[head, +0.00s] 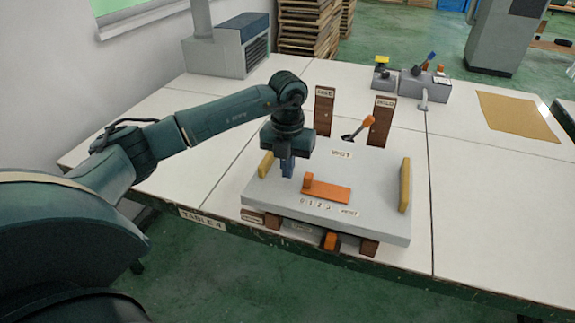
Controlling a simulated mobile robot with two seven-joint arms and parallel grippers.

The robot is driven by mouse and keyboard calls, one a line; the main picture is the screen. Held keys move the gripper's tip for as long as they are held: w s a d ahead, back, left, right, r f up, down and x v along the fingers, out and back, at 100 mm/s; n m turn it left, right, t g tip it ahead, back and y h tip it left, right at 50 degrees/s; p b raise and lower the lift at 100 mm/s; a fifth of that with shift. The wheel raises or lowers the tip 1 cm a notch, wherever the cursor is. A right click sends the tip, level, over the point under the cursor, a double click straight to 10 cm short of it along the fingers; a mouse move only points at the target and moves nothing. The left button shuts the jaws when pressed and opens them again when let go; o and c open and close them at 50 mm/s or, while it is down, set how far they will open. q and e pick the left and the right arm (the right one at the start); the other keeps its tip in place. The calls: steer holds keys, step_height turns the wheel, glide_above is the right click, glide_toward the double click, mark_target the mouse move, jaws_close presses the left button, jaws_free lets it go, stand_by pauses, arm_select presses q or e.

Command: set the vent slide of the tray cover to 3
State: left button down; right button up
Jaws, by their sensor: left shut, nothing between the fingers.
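The tray cover (375,203) is a grey slab lying level near the table's front edge. On it is the orange vent slide (330,192), a flat plate with an upright knob (308,181) at its left end. A scale (315,203) reading 0 to 3, with a VENT label beside it, runs in front of the slide. The knob stands near the scale's low end; its exact mark is too small to tell. My left gripper (287,171) points down, shut and empty, just left of the knob and apparently apart from it. My right gripper is not in view.
Yellow handles stand at the cover's left (265,164) and right (405,186) ends. Behind it are two brown labelled posts (324,112) (381,121) and an orange-tipped lever (357,129). A grey machine (228,48) stands back left. The right side of the table is mostly clear.

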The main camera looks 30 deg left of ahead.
mark_target(316, 188)
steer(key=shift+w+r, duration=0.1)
